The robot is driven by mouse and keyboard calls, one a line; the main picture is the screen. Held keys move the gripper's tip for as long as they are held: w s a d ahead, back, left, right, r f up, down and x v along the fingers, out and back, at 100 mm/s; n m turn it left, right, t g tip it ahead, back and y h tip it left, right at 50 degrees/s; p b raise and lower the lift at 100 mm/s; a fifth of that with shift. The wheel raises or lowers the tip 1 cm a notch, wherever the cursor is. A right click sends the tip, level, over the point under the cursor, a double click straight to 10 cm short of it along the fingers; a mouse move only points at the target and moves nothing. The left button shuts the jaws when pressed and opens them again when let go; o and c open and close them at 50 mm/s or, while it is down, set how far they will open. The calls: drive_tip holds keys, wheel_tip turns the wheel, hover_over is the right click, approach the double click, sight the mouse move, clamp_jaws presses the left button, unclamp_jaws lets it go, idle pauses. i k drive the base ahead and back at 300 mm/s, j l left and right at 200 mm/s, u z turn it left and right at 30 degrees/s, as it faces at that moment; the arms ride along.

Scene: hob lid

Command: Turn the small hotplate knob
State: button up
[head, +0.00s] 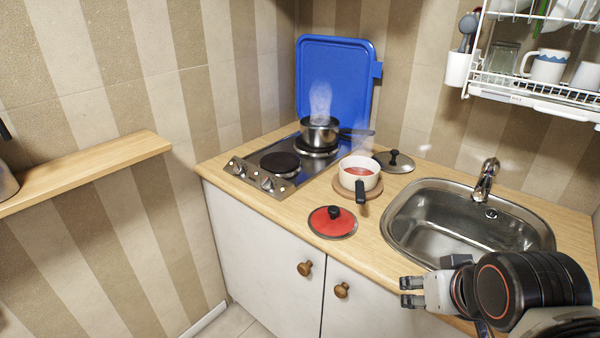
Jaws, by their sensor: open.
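The two-plate hob (310,165) is set into the wooden counter. Two control knobs sit on its front panel, a left knob (239,168) and a right knob (268,182). Which knob belongs to the small hotplate cannot be told. The front hotplate (280,163) is bare and dark. A steaming steel pot (320,131) stands on the rear hotplate. My gripper (405,291) is open and empty at the lower right, in front of the counter's front edge and well to the right of the knobs.
A white saucepan (359,173) with red contents stands on a round board. A red lid (333,221) and a steel lid (394,161) lie on the counter. The sink (455,255) is at right. A blue tray (337,85) leans on the wall; a wooden shelf (90,171) is at left.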

sight(266, 184)
drive_tip(key=i+j, duration=0.2)
drive_tip(key=j, duration=0.2)
drive_tip(key=i+j+u, duration=0.15)
drive_tip(key=j, duration=0.25)
drive_tip(key=i+j, duration=0.3)
drive_tip(key=j+u, duration=0.05)
